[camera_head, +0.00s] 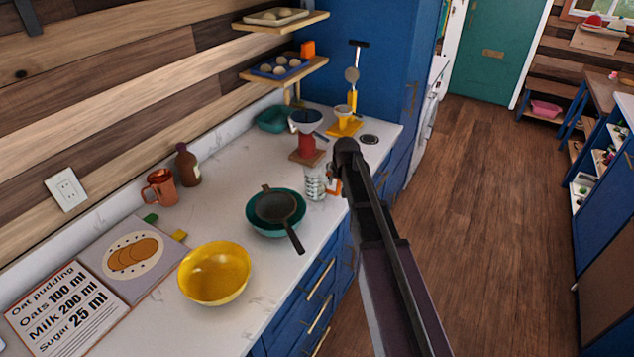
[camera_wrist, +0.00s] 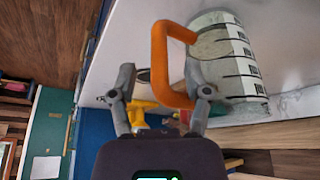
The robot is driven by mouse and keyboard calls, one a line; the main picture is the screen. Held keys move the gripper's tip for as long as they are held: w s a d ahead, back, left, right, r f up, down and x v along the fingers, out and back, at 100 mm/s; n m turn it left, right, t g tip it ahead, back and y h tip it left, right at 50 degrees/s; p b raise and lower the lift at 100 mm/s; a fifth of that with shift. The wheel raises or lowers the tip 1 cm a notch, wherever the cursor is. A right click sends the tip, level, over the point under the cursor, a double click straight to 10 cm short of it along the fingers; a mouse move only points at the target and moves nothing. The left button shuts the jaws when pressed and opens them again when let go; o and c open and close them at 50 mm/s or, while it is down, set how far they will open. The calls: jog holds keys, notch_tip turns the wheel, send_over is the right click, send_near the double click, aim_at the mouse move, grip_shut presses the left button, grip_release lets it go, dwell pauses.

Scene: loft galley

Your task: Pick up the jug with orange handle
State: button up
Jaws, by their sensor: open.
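The clear measuring jug (camera_head: 314,186) with dark markings stands on the white counter near its front edge. Its orange handle (camera_head: 334,187) faces right, beside my arm. In the wrist view the jug (camera_wrist: 228,65) appears at upper right and its orange handle (camera_wrist: 160,62) is in front of my gripper (camera_wrist: 164,86). The gripper is open. In the picture the handle's outer bar lies between the two fingers, and the right finger overlaps the handle's lower end. I cannot tell whether either finger touches it. In the head view my arm mostly hides the gripper.
A dark pan (camera_head: 278,206) sits in a teal bowl to the jug's left, its handle pointing forward. A yellow bowl (camera_head: 214,274) stands farther left. Open floor (camera_head: 480,220) lies to the right.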

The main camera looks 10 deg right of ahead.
grip_shut()
jog(key=shift+r, duration=0.2)
dwell(0.3)
notch_tip(320, 180, up, 3)
jog(key=p, duration=0.3)
jog(key=s+d+r+p, duration=0.1)
jog(key=s+d+p, duration=0.1)
jog(key=s+d, duration=0.8)
jog(key=shift+s+r, duration=0.3)
jog(key=shift+s, duration=0.95)
